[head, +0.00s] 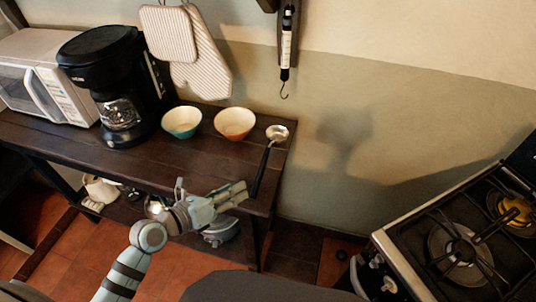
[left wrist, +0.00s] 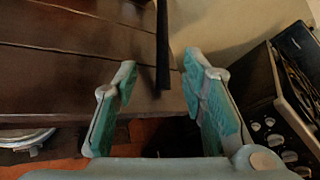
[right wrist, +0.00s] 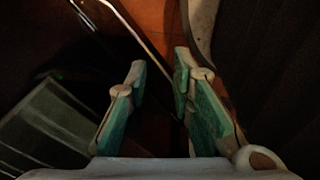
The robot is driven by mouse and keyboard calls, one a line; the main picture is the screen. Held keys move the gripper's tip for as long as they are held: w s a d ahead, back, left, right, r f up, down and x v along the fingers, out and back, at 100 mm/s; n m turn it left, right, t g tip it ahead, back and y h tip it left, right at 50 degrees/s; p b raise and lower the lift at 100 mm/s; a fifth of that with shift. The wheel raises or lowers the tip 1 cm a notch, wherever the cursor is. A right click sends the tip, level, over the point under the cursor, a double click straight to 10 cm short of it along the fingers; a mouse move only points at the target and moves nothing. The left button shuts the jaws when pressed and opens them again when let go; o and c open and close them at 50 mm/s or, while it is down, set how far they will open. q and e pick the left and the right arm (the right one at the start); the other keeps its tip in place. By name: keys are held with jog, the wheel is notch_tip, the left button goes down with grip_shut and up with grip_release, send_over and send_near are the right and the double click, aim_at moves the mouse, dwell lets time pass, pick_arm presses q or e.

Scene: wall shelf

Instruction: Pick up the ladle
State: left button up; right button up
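The ladle (head: 277,133) lies on the right end of the dark wooden table, its metal bowl toward the wall and its black handle (head: 261,171) pointing to the front edge. My left gripper (head: 243,192) is at the front right of the table, close to the handle's end. In the left wrist view the open left fingers (left wrist: 160,78) have the black handle (left wrist: 163,55) between and ahead of them, apart from both. My right gripper (right wrist: 160,78) is open and empty, low over a dark area. It does not show in the head view.
A teal bowl (head: 182,121) and an orange bowl (head: 234,123) stand left of the ladle. A coffee maker (head: 108,82) and a microwave (head: 40,75) are farther left. A stove (head: 465,240) stands at the right. Oven mitts (head: 199,55) hang on the wall.

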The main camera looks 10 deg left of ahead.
aim_at(260, 170)
pick_arm(q)
jog(key=x, duration=0.3)
jog(key=b+x, duration=0.1)
jog(key=x, duration=0.3)
jog(key=r+x, duration=0.1)
jog(key=x, duration=0.3)
jog(key=shift+w+f+b, duration=0.15)
jog(key=shift+w+b, duration=0.15)
jog(key=shift+w, duration=0.1)
grip_shut()
